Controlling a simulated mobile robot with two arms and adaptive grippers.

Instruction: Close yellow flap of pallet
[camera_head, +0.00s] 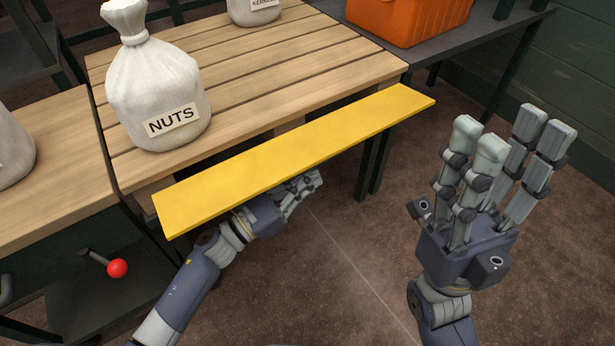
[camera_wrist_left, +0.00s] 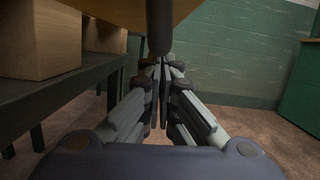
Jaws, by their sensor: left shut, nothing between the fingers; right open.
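The yellow flap (camera_head: 300,155) is a long flat board along the front edge of the wooden slatted pallet (camera_head: 260,75). It sticks out from the pallet's front and looks close to level, tilted a little. My left gripper (camera_head: 310,185) is under the flap's front edge, near its middle, with its fingers shut and empty; part of the hand is hidden by the flap. In the left wrist view the shut fingers (camera_wrist_left: 163,75) point forward beneath the flap's underside (camera_wrist_left: 185,10). I cannot tell whether they touch it. My right gripper (camera_head: 510,135) is open and empty, right of the flap.
A white sack labelled NUTS (camera_head: 155,85) stands on the pallet near its front left. Another sack (camera_head: 255,10) stands at the back. An orange crate (camera_head: 405,20) is on a dark table at right. A red-knobbed lever (camera_head: 117,268) is at lower left. The floor in front is clear.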

